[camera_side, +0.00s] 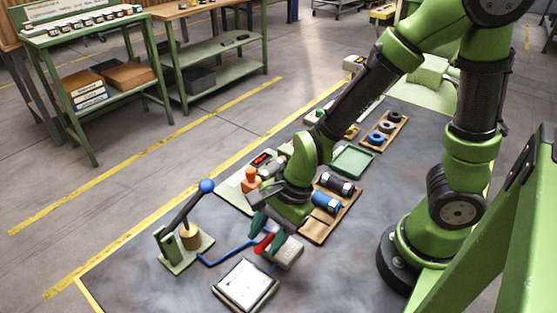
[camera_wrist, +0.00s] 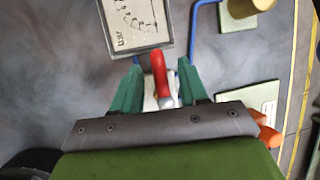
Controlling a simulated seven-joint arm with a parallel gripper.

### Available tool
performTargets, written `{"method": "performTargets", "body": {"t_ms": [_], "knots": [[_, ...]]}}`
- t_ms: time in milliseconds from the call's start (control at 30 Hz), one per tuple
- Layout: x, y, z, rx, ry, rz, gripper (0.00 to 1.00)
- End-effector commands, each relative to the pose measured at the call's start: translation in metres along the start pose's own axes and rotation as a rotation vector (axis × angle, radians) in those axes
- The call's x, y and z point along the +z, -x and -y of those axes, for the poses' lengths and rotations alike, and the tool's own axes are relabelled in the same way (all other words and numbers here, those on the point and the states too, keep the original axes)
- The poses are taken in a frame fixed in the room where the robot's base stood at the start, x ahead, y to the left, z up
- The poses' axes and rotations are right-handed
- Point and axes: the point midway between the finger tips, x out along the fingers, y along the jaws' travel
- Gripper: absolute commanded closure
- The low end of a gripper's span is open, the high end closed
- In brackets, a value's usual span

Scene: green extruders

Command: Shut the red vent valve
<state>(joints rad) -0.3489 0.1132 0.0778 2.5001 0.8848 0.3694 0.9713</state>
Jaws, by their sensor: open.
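The red vent valve handle (camera_side: 263,243) shows in the side view low between the fingers of my gripper (camera_side: 268,232). In the wrist view the red handle (camera_wrist: 158,72) stands between the two green fingertips of my gripper (camera_wrist: 159,66), with space visible on both sides. The gripper is open. A pale valve body (camera_wrist: 152,102) shows under the handle, partly hidden by the fingers and the gripper's dark front plate. In the side view a grey block (camera_side: 288,252) sits beside the handle. Whether a finger touches the handle, I cannot tell.
A blue pipe (camera_side: 225,256) runs to the valve. A white panel with a drawn diagram (camera_side: 246,284) lies in front. A blue-knobbed lever stand (camera_side: 188,236) is at the left. A wooden tray of cylinders (camera_side: 318,232) and an orange knob (camera_side: 250,176) are behind.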

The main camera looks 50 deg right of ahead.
Motion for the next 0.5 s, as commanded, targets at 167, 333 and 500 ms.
{"method": "performTargets", "body": {"t_ms": [167,333,500], "knots": [[0.002,0.011,0.001,-0.004,0.004,0.005,0.57],[0.001,0.036,0.001,-0.008,0.002,0.005,0.57],[0.001,0.073,0.002,-0.011,-0.001,0.005,0.57]]}}
